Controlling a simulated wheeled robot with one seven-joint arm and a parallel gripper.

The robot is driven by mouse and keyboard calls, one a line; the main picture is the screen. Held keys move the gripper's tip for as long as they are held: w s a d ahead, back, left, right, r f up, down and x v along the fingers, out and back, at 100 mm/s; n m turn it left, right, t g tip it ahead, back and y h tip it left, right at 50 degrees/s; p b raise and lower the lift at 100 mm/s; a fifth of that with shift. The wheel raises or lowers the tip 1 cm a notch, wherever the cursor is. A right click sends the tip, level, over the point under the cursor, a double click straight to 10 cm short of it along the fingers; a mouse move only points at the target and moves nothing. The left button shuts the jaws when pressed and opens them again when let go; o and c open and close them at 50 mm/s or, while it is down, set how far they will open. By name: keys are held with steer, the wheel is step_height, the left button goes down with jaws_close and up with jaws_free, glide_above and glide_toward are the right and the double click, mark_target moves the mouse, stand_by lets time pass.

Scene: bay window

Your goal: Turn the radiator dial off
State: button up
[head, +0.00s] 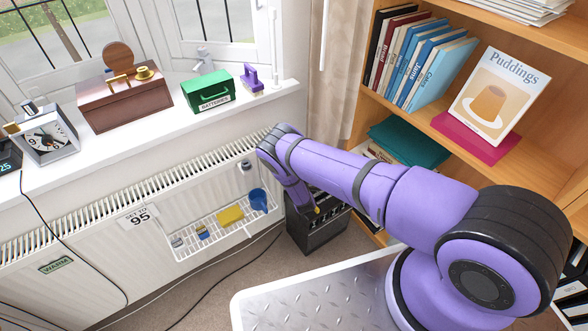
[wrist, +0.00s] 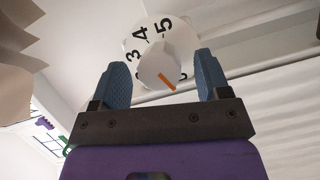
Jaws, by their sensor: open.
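In the wrist view a white dial (wrist: 157,62) has black numbers, with 3, 4 and 5 readable along its upper edge. Other marks are partly hidden behind the fingers. Its raised knob carries an orange pointer line aimed down and to the right in the picture. My gripper (wrist: 160,78) is open, with one blue-grey finger on each side of the knob; I cannot tell whether they touch it. In the head view my arm reaches to the right end of the white radiator (head: 90,238); the dial and my fingertips cannot be made out there.
The sill above holds a clock (head: 45,135), a brown box (head: 124,105), a green batteries box (head: 208,92) and a purple object (head: 251,78). A wire rack (head: 190,246) hangs on the radiator. A dark crate (head: 318,232) stands below my arm. A bookshelf (head: 545,150) is at right.

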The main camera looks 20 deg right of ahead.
steer(key=s, duration=0.9)
steer(key=shift+a+r, duration=0.3)
steer(key=shift+s, duration=0.2)
